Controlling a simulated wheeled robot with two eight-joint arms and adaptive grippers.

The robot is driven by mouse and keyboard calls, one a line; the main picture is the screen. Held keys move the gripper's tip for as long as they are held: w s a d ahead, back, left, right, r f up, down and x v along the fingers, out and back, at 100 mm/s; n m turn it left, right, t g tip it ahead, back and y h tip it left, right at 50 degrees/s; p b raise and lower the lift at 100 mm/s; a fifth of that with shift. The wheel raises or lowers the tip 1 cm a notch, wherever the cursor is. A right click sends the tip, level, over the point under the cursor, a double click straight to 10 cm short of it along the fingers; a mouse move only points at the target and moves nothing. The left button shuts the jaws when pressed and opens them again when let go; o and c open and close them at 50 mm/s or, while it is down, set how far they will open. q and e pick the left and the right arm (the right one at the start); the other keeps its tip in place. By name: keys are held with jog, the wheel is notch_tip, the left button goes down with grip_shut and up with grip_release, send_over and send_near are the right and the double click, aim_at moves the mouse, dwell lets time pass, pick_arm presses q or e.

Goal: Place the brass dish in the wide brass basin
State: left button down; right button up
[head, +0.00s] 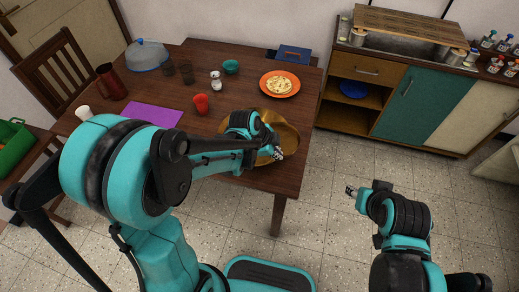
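The wide brass basin (288,132) sits on the near right part of the dark wooden table. My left arm reaches over it and hides much of its middle. My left gripper (279,154) is over the near right part of the basin, with its fingers pointing down to the right. It is too small to tell whether it is open or shut. I cannot make out a separate brass dish; it may be hidden behind my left arm. My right gripper (350,190) is off the table, over the floor at the right, and its fingers are too small to judge.
On the table (215,57) are an orange plate with food (280,84), a teal bowl (231,67), a red item (201,103), a purple mat (153,114), a dark red pitcher (111,82) and a covered dish (147,55). A cabinet (408,101) stands right. Floor between is clear.

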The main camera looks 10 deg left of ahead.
pick_arm(q)
jog(key=w+a+f+b, duration=0.1)
jog(key=a+f, duration=0.1)
jog(key=a, duration=0.1)
jog(key=w+a+f+b, duration=0.1)
jog(key=a+f, duration=0.1)
jog(key=a, duration=0.1)
jog(key=w+a+f+b, duration=0.1)
jog(key=w+a+f, duration=0.1)
jog(key=a, duration=0.2)
jog(key=shift+f+b, duration=0.3)
jog(key=shift+b, duration=0.05)
notch_tip(320, 180, down, 4)
jog(key=shift+w+f+b, duration=0.1)
jog(key=shift+b, duration=1)
jog(key=shift+r, duration=0.2)
jog(key=shift+f, duration=0.15)
jog(key=c, duration=2.1)
grip_release()
jog(key=o, duration=0.4)
